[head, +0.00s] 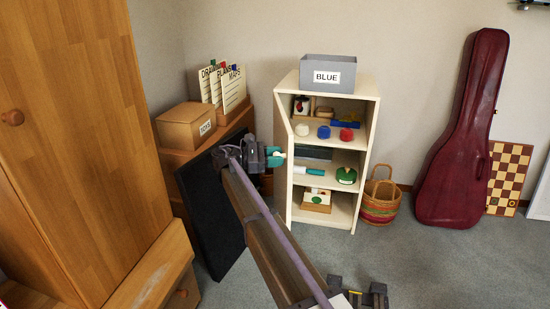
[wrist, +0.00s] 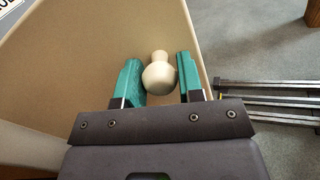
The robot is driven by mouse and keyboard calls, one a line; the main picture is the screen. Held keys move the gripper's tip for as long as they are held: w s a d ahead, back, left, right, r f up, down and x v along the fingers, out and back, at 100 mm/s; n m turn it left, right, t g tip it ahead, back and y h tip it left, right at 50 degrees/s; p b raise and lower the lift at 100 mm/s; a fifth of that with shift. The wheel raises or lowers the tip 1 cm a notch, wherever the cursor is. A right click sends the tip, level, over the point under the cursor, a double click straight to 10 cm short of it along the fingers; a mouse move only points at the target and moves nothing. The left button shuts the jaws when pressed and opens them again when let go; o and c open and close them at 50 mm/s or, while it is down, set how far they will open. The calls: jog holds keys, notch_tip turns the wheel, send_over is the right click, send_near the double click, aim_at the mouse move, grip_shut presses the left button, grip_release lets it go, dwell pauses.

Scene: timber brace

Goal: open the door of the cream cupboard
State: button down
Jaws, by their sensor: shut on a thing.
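The cream cupboard (head: 368,125) stands against the back wall with its shelves exposed. Its door (head: 284,180) stands open at the left side, seen nearly edge-on in the head view. In the wrist view the door's tan panel (wrist: 95,60) fills much of the picture. A round cream knob (wrist: 160,74) on the door sits between the green fingers of my gripper (wrist: 159,80). My gripper is shut on the knob. In the head view my gripper (head: 277,157) is at the door's left side, and the knob is barely visible there.
A grey bin (head: 328,71) labelled BLUE stands on the cupboard. A black panel (head: 212,205) and a brown box (head: 185,126) are left of it. A basket (head: 380,205) and a red instrument case (head: 462,150) stand right.

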jog(key=c, duration=0.8)
grip_release()
jog(key=shift+o, duration=0.2)
jog(key=a, duration=1)
jog(key=shift+s+a, duration=0.3)
jog(key=shift+a, duration=0.1)
